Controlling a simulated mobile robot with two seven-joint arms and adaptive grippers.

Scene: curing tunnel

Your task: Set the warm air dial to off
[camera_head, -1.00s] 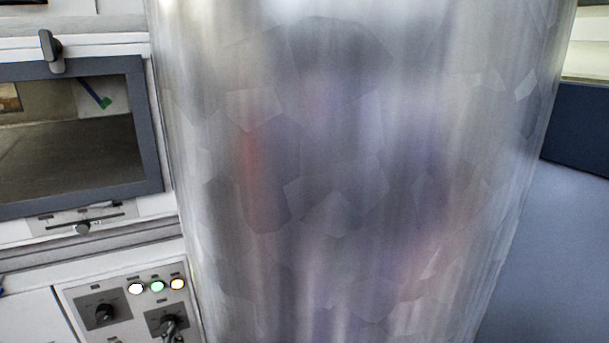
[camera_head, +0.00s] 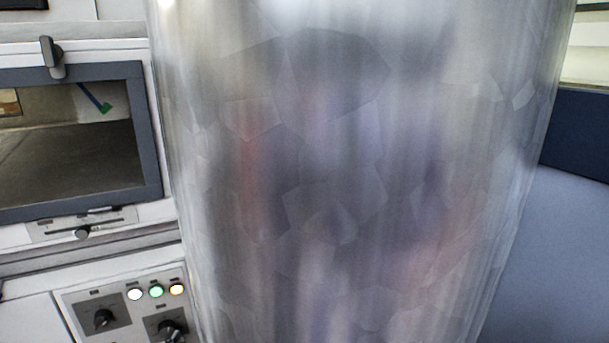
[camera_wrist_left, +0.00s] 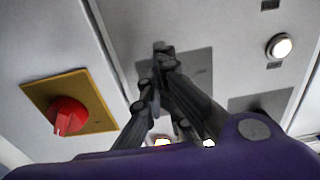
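The control panel at lower left in the head view carries a left dial (camera_head: 103,317) and a right dial (camera_head: 170,330), both black on grey plates. The right dial is cut by the frame's bottom edge. I cannot read the labels, so I cannot tell which is the warm air dial. In the left wrist view, my left gripper (camera_wrist_left: 161,62) has its fingers drawn close together in front of a grey dial plate (camera_wrist_left: 200,70). A dark shape shows at its tips; whether the dial is between them is unclear. My right gripper is not in view.
White (camera_head: 135,294), green (camera_head: 157,291) and amber (camera_head: 177,289) lamps glow on the panel. A large metal cylinder (camera_head: 350,170) fills the middle and hides much. A framed window (camera_head: 70,150) with a slider (camera_head: 82,233) is above. The left wrist view shows a red knob (camera_wrist_left: 68,115) on yellow.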

